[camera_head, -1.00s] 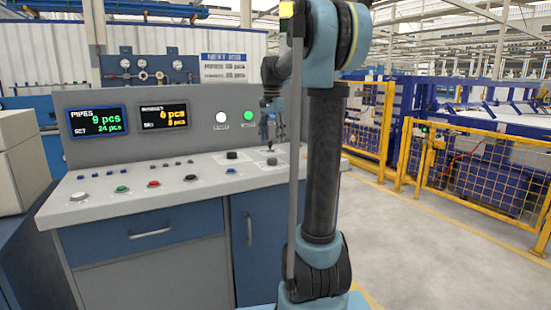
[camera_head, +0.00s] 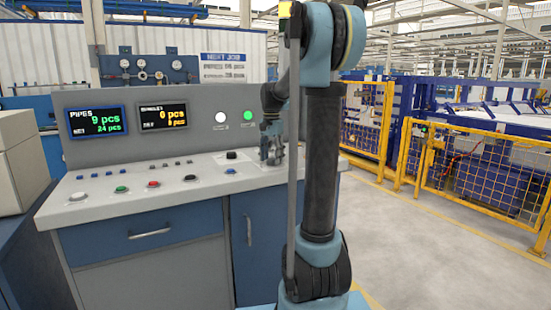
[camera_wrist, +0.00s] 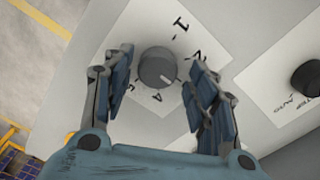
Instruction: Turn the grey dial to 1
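The grey dial (camera_wrist: 157,66) is a round knob on a white label plate (camera_wrist: 147,27) in the wrist view. A small light mark on its face points to the lower right of the picture. A "1"-like mark is printed above and to its right; other marks are partly covered by my fingers. My gripper (camera_wrist: 160,58) is open, one finger on each side of the dial, with visible gaps. In the head view my gripper (camera_head: 272,154) is low over the right end of the console, and I cannot make out the dial there.
A dark knob (camera_wrist: 307,78) on another label plate lies to the right in the wrist view. The console (camera_head: 130,212) carries several coloured buttons, a black knob (camera_head: 232,155) and two displays (camera_head: 97,121). A yellow fence (camera_head: 470,160) stands at the right beyond open floor.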

